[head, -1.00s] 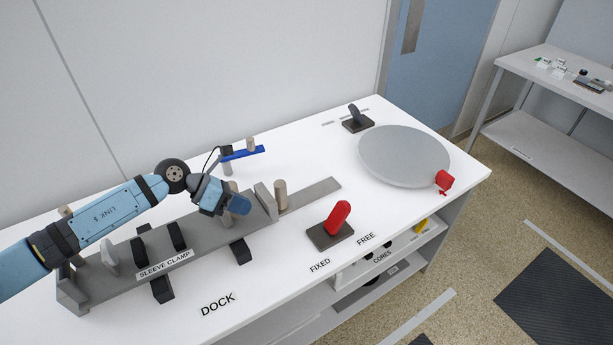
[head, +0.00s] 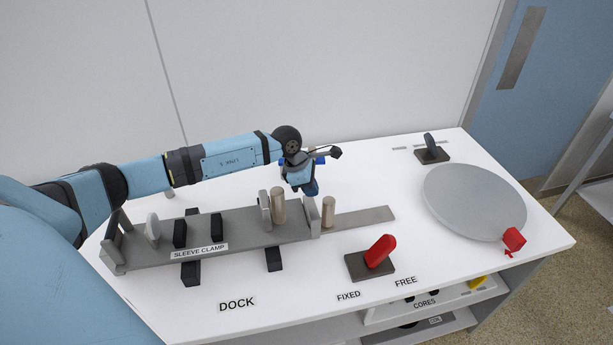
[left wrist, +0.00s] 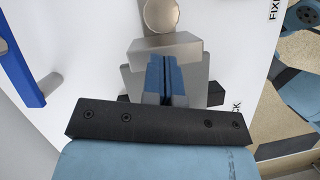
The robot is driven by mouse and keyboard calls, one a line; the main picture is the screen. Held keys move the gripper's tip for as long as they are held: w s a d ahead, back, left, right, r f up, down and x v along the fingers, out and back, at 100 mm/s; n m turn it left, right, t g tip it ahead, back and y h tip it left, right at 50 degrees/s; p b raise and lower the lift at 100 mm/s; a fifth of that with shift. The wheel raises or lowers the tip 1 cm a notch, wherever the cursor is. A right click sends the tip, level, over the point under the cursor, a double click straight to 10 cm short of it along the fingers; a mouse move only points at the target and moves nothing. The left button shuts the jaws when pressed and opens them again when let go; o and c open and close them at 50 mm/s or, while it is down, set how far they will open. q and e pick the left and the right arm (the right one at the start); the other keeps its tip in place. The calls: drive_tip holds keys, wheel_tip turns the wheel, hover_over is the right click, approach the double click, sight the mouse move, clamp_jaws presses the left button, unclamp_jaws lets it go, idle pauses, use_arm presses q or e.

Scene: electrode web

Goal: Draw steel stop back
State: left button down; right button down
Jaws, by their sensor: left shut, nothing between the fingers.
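A grey steel fixture (head: 255,238) labelled SLEEVE CLAMP lies along the table. At its right end an upright end plate (head: 314,219) stands, with a tan-grey peg (head: 328,211) just beyond it and a flat steel strip (head: 368,217) running right. Another upright plate (head: 264,207) and peg (head: 279,205) stand further left. I cannot tell which part is the steel stop. My left gripper (head: 309,190) is shut and empty, pointing down near the right end. In the left wrist view, its fingers (left wrist: 166,78) are before a grey block (left wrist: 164,50) and a round peg top (left wrist: 161,14).
A red lever (head: 380,250) on a dark base stands in front right. A round grey disc (head: 474,202) with a red block (head: 513,239) lies at the right. A blue bar, largely hidden in the head view, shows in the left wrist view (left wrist: 19,72).

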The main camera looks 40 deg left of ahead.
sight(315, 204)
use_arm(q)
drive_tip(key=shift+x, duration=1.5)
use_arm(e)
drive_tip(key=shift+w+d+r, duration=0.1)
drive_tip(key=shift+d+r, duration=0.05)
